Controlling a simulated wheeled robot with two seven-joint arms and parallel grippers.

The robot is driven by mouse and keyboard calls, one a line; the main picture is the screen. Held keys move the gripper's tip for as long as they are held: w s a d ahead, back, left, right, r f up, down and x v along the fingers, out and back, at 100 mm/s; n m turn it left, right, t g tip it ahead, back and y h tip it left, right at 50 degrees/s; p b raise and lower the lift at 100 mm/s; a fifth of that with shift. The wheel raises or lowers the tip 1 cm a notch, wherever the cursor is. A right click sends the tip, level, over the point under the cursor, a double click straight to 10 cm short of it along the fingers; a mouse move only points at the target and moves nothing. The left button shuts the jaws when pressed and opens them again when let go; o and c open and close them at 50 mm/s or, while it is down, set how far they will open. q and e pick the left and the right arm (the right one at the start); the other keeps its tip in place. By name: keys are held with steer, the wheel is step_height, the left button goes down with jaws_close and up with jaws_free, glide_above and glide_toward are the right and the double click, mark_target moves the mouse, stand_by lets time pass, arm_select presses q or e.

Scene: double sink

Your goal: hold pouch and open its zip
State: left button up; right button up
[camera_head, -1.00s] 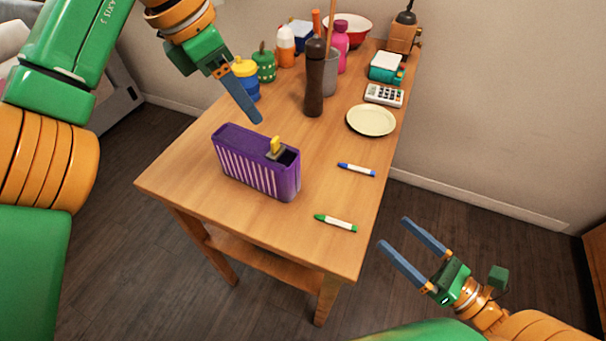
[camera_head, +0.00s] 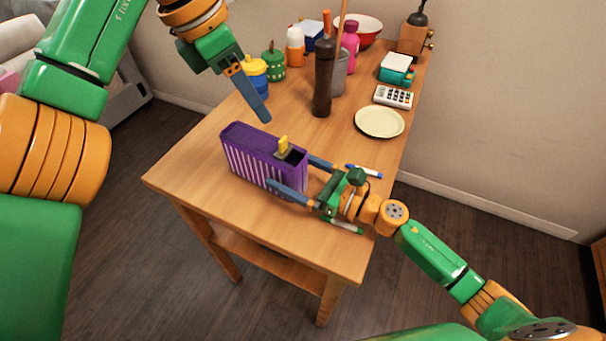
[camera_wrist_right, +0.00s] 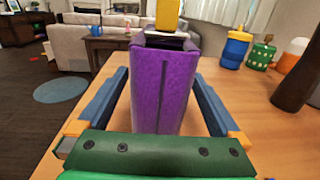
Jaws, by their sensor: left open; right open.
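The purple pouch (camera_head: 254,156) with white stripes stands upright on the table. Its yellow zip pull (camera_head: 283,146) is at the right end of its top, beside a dark opening; the pull also shows in the right wrist view (camera_wrist_right: 167,14). My right gripper (camera_head: 292,178) is open, with one finger on each side of the pouch's right end. In the right wrist view the pouch (camera_wrist_right: 163,85) stands between the two blue fingers, with gaps showing on both sides. My left gripper (camera_head: 263,112) is open above the table behind the pouch; its fingers overlap in the head view.
A blue marker (camera_head: 365,171) and a green marker (camera_head: 346,227) lie by my right gripper, partly hidden. The table's left front is clear.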

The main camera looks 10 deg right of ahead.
mark_target(274, 163)
steer(key=x, duration=0.4)
steer(key=shift+w+a, duration=0.15)
steer(key=shift+w, duration=0.05)
steer(key=shift+s, duration=0.1)
steer(key=shift+c, duration=1.1)
steer(key=c, duration=1.1)
steer(key=shift+c, duration=0.2)
